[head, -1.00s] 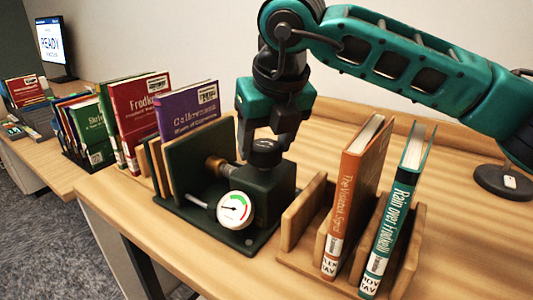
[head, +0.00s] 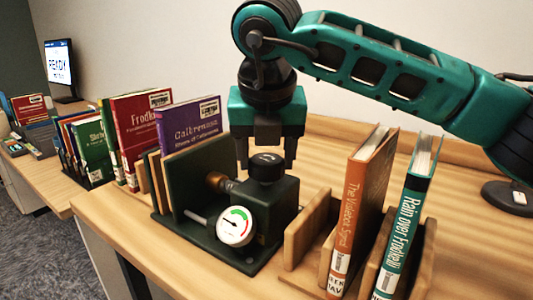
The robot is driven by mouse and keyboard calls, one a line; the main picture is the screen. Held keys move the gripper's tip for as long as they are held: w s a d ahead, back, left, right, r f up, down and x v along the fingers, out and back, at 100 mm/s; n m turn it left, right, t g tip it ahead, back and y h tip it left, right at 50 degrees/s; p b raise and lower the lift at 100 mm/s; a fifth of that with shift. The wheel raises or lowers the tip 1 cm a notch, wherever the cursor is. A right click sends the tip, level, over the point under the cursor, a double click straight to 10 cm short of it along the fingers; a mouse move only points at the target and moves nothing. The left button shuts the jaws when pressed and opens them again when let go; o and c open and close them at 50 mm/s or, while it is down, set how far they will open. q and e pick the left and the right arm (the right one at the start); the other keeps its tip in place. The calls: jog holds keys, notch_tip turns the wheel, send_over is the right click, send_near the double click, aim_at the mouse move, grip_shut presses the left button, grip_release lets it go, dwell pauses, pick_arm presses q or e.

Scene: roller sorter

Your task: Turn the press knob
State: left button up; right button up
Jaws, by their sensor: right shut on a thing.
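The black round press knob (head: 266,166) sits on top of a dark green press block (head: 270,202). My right gripper (head: 266,160) points straight down over it, one finger on the left and one on the right. It is shut on the knob, whose top with a small pale mark shows between the fingers. A round white gauge (head: 235,226) with red and green arcs is on the front of the press; its needle points to the left. Purple and red books stand behind the press's green plate (head: 203,178). My left gripper is not in view.
A wooden rack with an orange book (head: 355,205) and a teal book (head: 407,220) stands close at the right of the press. More books (head: 92,148) and a monitor (head: 60,62) are at the left.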

jog(key=o, duration=1)
jog(key=shift+o, duration=0.2)
jog(key=p+v, duration=0.2)
jog(key=v, duration=1.1)
